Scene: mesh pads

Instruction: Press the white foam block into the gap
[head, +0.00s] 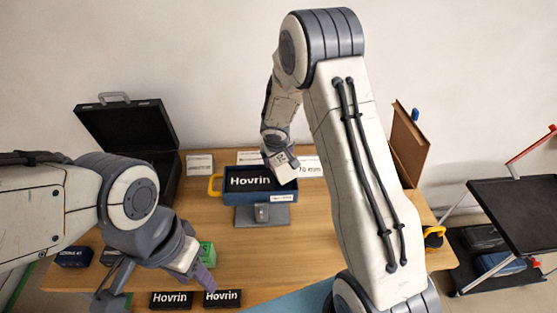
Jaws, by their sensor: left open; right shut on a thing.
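A blue open-topped box (262,198) with a yellow handle stands on a grey stand at the middle of the table. A black box (250,181) lettered "Hovrin" sits in it, with a gap to its right. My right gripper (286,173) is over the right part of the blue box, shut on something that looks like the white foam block. The fingers and the block's edges are hard to separate from the white wrist, and contact with the box cannot be told. My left gripper (203,278) is open at the table's front left, beside a green box (206,254).
Two black "Hovrin" boxes (222,299) lie at the front edge. An open black case (128,130) stands at the back left. White label cards (199,164) lie along the back. A brown upright panel (409,143) and black cart (520,215) are at the right.

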